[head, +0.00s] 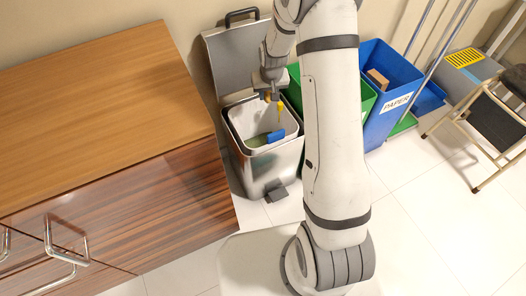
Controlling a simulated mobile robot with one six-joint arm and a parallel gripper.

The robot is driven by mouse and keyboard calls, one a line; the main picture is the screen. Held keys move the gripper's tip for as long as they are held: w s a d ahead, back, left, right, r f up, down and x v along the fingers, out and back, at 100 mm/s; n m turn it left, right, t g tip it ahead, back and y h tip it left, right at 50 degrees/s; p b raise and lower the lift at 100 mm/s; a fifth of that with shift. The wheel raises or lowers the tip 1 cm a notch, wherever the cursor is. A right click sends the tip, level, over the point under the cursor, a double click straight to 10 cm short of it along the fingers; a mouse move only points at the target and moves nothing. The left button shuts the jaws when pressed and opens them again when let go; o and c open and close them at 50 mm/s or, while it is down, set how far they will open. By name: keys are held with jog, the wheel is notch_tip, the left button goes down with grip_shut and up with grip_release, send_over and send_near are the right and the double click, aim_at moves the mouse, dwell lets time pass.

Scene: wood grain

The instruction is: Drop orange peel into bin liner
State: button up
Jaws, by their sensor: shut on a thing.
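The steel pedal bin (270,171) stands open beside the wooden cabinet, its lid raised behind it. A pale bin liner (236,119) lines its mouth. My gripper (269,97) points down over the bin opening, near the back of the rim. It is shut on a small orange piece, which looks like the orange peel (268,98); the fingers hide most of it. A yellow strip (281,105) shows beside the fingertips. Inside the liner lie a blue item (276,136) and something greenish (257,140); I cannot tell what they are.
A green bin (360,100) and a blue bin labelled PAPER (387,115) stand to the right, partly behind my arm. The wooden cabinet (100,90) is at left. A folding step stool (490,120) and poles are at far right. White tiled floor is clear in front.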

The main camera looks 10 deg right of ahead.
notch_tip(320, 180, down, 2)
jog(key=shift+b, duration=0.4)
jog(key=o, duration=1)
jog(key=shift+r, duration=0.1)
jog(key=p+v, duration=0.2)
jog(key=v, duration=0.5)
jog(key=shift+s+r+p, duration=0.15)
jog(key=shift+r+p, duration=0.15)
